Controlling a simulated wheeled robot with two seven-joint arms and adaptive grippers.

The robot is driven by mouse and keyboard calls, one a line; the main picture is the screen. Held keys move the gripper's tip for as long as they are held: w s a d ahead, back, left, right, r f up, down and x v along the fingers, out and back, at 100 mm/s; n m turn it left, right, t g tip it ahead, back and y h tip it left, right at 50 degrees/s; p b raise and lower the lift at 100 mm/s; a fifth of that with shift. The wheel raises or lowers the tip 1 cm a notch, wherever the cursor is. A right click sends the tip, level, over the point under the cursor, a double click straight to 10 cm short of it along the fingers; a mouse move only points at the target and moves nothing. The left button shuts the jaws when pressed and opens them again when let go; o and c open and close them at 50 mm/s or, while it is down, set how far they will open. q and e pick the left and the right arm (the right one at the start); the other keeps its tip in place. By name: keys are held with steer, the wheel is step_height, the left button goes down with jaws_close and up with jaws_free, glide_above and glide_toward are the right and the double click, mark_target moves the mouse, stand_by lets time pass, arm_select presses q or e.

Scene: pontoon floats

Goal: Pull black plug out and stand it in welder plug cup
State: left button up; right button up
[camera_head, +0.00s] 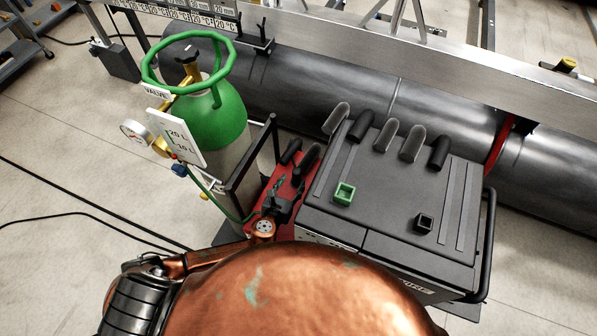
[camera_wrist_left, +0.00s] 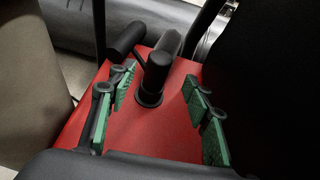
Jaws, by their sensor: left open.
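My left gripper (camera_head: 279,203) is over the red panel (camera_head: 272,188) beside the welder. In the left wrist view its green-padded fingers (camera_wrist_left: 160,118) are wide apart and empty. A black plug (camera_wrist_left: 157,72) stands in a dark ring on the red panel, between and slightly beyond the fingertips, apart from both pads. In the head view the gripper hides this spot. On the welder's dark top (camera_head: 385,190) are a green square cup (camera_head: 344,193) and a black square cup (camera_head: 424,222); both look empty. My right gripper is not in view.
Two more dark handles (camera_head: 291,151) rise behind the plug. Several dark and grey grips (camera_head: 383,137) line the welder's back edge. A green gas cylinder (camera_head: 210,112) in a black frame stands close on the left. A large grey pipe (camera_head: 300,80) runs behind.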

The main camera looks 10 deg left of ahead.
mark_target(295, 176)
arm_select(q)
steer(key=x, duration=0.6)
steer(key=shift+w+a+b, duration=0.1)
steer(key=shift+b, duration=0.2)
steer(key=shift+w+f, duration=0.1)
steer(key=shift+w, duration=0.1)
steer(key=c, duration=1)
jaws_close()
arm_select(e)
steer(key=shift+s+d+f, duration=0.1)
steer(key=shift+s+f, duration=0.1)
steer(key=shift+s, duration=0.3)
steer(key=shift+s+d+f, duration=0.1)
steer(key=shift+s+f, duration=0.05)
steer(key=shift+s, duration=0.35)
